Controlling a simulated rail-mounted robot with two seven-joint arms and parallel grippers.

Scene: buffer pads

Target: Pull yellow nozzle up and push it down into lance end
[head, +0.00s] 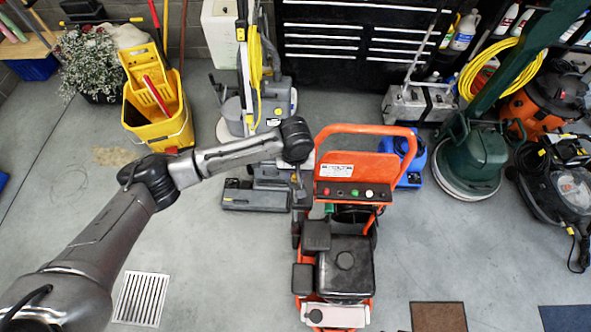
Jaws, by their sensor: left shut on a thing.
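My left arm reaches in from the lower left, and its wrist is bent down beside the orange pressure washer (372,167). My left gripper (300,190) points down at the left edge of the washer's panel. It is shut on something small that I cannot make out. The panel (345,192) below the washer's handle carries a row of small coloured pieces, among them a red, a green and a white one. I cannot pick out the yellow nozzle or the lance end. My right gripper is not in view.
A grey floor machine (255,199) stands close behind my left wrist. A yellow mop bucket (160,128) is at the upper left, a green floor polisher (467,160) at the right. A blue machine (413,160) sits behind the washer. Floor is clear around the drain grate (142,299).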

